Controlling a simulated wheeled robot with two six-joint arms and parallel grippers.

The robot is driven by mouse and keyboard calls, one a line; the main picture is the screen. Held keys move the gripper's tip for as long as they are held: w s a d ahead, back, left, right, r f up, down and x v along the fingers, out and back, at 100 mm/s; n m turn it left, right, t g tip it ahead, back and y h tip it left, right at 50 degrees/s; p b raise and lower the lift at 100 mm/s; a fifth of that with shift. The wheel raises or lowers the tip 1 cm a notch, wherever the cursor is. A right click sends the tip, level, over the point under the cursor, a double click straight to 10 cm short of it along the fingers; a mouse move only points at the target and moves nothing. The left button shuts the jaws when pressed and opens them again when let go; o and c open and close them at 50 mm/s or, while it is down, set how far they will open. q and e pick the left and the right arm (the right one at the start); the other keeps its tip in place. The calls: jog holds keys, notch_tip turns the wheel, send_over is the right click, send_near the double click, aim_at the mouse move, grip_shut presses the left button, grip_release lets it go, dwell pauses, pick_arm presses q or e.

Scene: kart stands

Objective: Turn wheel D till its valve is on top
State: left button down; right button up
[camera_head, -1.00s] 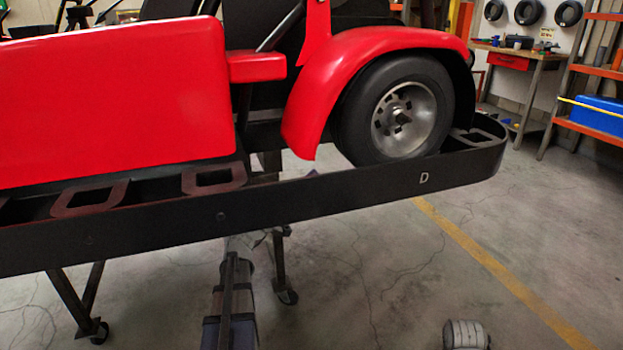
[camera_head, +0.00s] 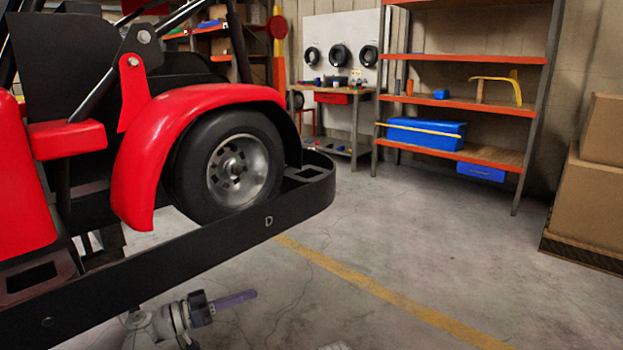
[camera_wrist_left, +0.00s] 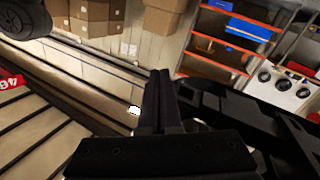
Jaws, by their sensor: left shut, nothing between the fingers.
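Wheel D (camera_head: 240,168) is a black tyre with a silver hub under a red fender at the end of the kart. A black rail (camera_head: 215,243) marked "D" runs in front of it. I cannot make out the valve on its face. My left gripper (camera_head: 252,294) is shut and empty, below the rail and apart from the wheel, with its fingers pointing right. In the left wrist view the shut fingers (camera_wrist_left: 160,73) touch nothing. My right gripper is not in view.
A shelf unit (camera_head: 466,104) with a blue box stands at the back, beside a workbench (camera_head: 334,97). Cardboard boxes (camera_head: 590,200) are stacked at the right. The floor (camera_head: 400,250) right of the rail is clear, with a yellow line.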

pick_arm(q)
jog(key=s+d+f+n+g+y+p, duration=0.25)
jog(key=s+d+f+g+y, duration=0.55)
jog(key=d+f, duration=0.45)
jog(key=s+a+f+n+y+p, duration=0.2)
jog(key=s+y+p, duration=0.3)
jog(key=s+y, duration=0.45)
notch_tip(320, 180, up, 38)
jog(key=w+p, duration=0.1)
jog(key=p, duration=3.6)
jog(key=shift+a+f+g, duration=0.15)
jog(key=shift+f+g, duration=0.1)
jog(key=shift+g, duration=0.15)
